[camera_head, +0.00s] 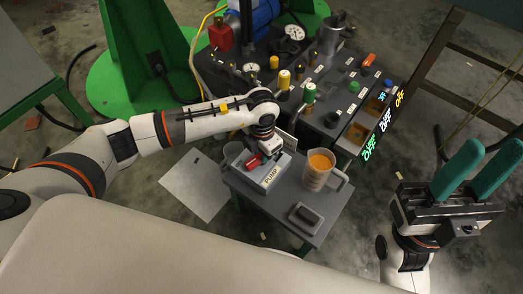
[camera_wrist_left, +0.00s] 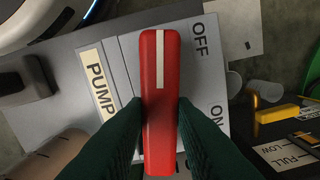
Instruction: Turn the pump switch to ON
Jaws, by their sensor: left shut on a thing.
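The pump switch is a red handle (camera_head: 253,161) on a grey box (camera_head: 288,179) labelled PUMP. In the left wrist view the red handle (camera_wrist_left: 160,70) has a white stripe at its upper end and stands upright in the picture. The OFF label (camera_wrist_left: 198,40) is right of its striped end, and the ON label (camera_wrist_left: 216,115) is lower right. My left gripper (camera_wrist_left: 159,112) has its green fingers shut on the lower part of the handle, partly hiding the plate. My right gripper (camera_head: 490,152) is open and empty at the right, away from the box.
A beaker of orange contents (camera_head: 319,168) stands on the small grey table (camera_head: 312,226), right of the pump box. A dark block on a small base (camera_head: 305,216) lies in front. The machine (camera_head: 335,112) with valves, gauges and lit OFF displays is behind.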

